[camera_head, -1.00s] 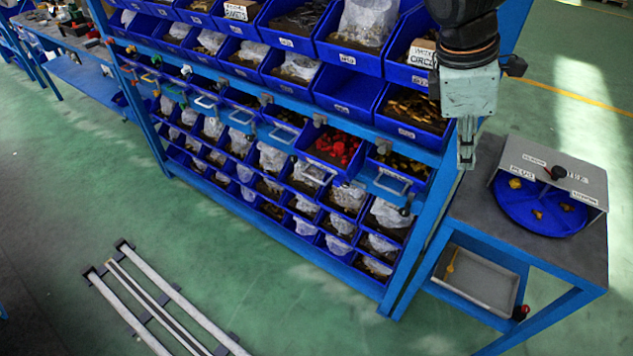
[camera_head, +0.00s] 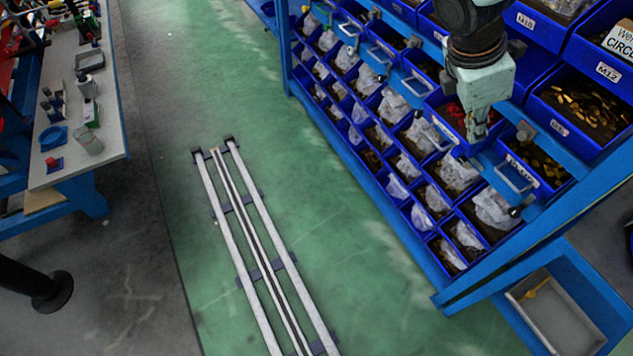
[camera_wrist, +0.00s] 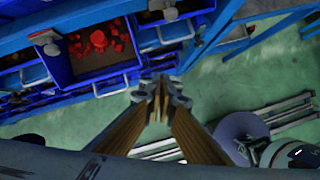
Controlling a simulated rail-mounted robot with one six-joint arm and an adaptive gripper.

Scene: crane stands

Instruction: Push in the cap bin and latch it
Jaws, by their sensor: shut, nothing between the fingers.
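The cap bin, a blue bin (camera_wrist: 104,80) of red caps (camera_wrist: 98,43), stands out from the rack in the wrist view, with a grey bar handle on its front. In the head view the red caps (camera_head: 455,116) show partly, behind and left of my gripper (camera_head: 478,136). My gripper is shut and empty. In the wrist view its fingertips (camera_wrist: 160,92) are in front of the bin, right of its handle and apart from it. A small grey latch (camera_wrist: 47,42) shows by the bin's upper left; whether it is turned is unclear.
Neighbouring blue bins with bar handles (camera_head: 517,176) sit beside the cap bin. Lower rows hold bagged parts. Floor rails (camera_head: 262,262) run before the rack. A workbench (camera_head: 62,150) stands left; a grey tray (camera_head: 556,316) sits lower right.

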